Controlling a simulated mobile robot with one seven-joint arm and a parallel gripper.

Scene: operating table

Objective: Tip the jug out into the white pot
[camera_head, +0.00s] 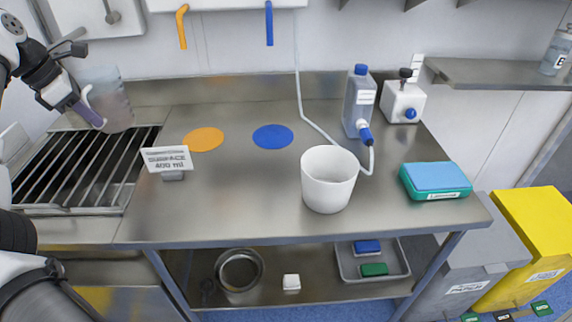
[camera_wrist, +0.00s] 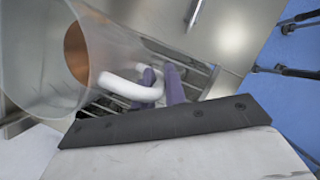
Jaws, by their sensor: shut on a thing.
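A clear, greyish jug (camera_head: 108,98) with a white handle hangs in the air at the left, above the slatted grate. My gripper (camera_head: 92,112) is shut on the jug's handle. In the wrist view the purple fingers of my gripper (camera_wrist: 166,84) close around the white handle, and the jug (camera_wrist: 110,50) fills the left, with an orange-brown area seen through it. Whether the jug holds liquid I cannot tell. The white pot (camera_head: 328,182) stands upright on the steel table, right of centre, well away from the jug. The pot's inside looks white.
A sign reading "SURFACE 400 ml" (camera_head: 168,162) stands between the jug and the pot. Orange (camera_head: 204,139) and blue (camera_head: 273,136) discs lie behind. A bottle (camera_head: 358,105) with a hose stands behind the pot; a green-blue box (camera_head: 436,181) lies to its right.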

